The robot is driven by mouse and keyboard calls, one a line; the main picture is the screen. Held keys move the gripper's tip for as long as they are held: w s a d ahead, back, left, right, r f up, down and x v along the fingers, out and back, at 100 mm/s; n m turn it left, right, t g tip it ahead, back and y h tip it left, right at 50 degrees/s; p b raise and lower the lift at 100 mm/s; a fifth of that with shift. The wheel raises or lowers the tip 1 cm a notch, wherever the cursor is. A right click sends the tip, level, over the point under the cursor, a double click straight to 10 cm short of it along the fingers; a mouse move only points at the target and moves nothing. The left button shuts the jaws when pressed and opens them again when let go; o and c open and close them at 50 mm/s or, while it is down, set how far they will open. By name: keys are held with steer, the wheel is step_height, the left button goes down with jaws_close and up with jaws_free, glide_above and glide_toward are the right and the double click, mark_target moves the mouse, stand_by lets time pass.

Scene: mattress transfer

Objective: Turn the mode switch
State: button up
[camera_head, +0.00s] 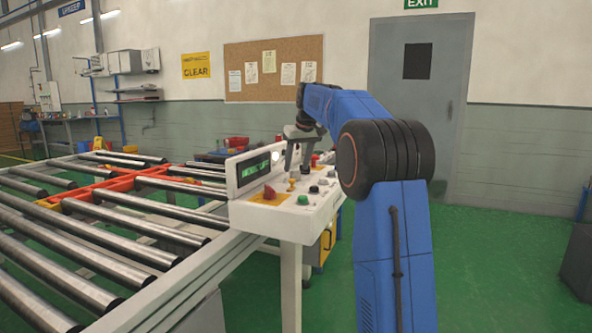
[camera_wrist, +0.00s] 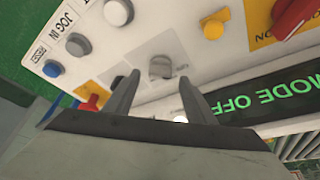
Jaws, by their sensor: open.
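A grey rotary knob (camera_wrist: 161,66) sits on a pale grey label on the control panel (camera_head: 315,211); I take it for the mode switch. In the wrist view my gripper (camera_wrist: 159,79) is open, with one finger on each side of the knob in the picture. I cannot tell whether the fingers touch it. In the head view my gripper (camera_head: 298,162) is over the back part of the panel, and the knob cannot be made out there. The display (camera_head: 254,169) is lit green; in the wrist view (camera_wrist: 265,105) it reads "MODE OFF", upside down.
Near the knob are a yellow knob (camera_wrist: 215,23), a red switch (camera_wrist: 296,16), a white button (camera_wrist: 118,11), a grey button (camera_wrist: 77,44) and a blue button (camera_wrist: 52,69). A roller conveyor (camera_head: 110,245) stands left of the panel.

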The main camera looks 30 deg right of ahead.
mark_target(295, 175)
steer(key=shift+x, duration=1.25)
steer(key=c, duration=1)
steer(key=shift+c, duration=0.2)
steer(key=shift+m, duration=0.3)
steer(key=m, duration=0.2)
steer(key=m+h, duration=0.1)
steer(key=shift+w+a+m+h, duration=0.1)
steer(key=shift+a+m+h, duration=0.05)
steer(key=shift+m+h, duration=0.2)
steer(key=m+h, duration=0.1)
steer(key=m, duration=0.1)
steer(key=m+g, duration=0.1)
steer(key=m, duration=0.2)
steer(key=shift+m+g+h, duration=0.25)
steer(key=shift+g+h, duration=0.05)
steer(key=shift+h, duration=0.05)
